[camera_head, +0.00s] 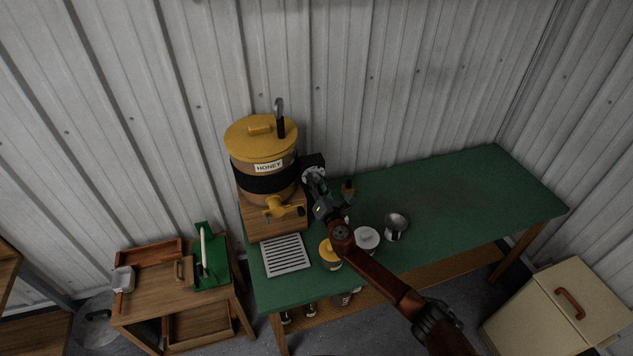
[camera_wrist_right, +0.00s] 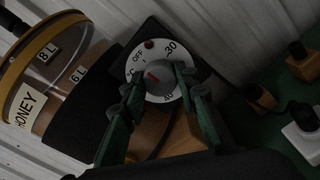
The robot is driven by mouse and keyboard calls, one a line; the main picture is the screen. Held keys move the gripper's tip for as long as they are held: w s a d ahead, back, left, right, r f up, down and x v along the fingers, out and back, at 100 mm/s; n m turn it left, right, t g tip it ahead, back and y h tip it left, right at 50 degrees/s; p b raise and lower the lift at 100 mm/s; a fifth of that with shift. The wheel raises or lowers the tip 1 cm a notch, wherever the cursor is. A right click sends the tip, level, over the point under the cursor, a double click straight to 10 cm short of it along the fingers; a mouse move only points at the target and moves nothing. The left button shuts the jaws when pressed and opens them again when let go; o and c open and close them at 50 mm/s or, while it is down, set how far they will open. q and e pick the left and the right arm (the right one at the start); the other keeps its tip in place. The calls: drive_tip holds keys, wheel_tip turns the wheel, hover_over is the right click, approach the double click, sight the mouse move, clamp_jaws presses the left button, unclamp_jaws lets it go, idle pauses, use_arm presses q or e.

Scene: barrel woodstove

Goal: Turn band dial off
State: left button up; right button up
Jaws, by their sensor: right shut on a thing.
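In the head view the gripper (camera_head: 316,184) partly covers the dial. My left gripper is out of view.
The tank stands on a wooden block (camera_head: 280,226) with a yellow tap (camera_head: 279,207) in front. A slatted drip tray (camera_head: 286,255), jars and a metal cup (camera_head: 396,226) stand on the green table (camera_head: 463,197). The table's right part is clear.

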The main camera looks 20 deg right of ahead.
drive_tip(key=shift+f, duration=0.15)
drive_tip(key=o, duration=1.1)
drive_tip(key=shift+o, duration=0.2)
drive_tip(key=s, duration=1.2)
drive_tip(key=shift+d, duration=0.2)
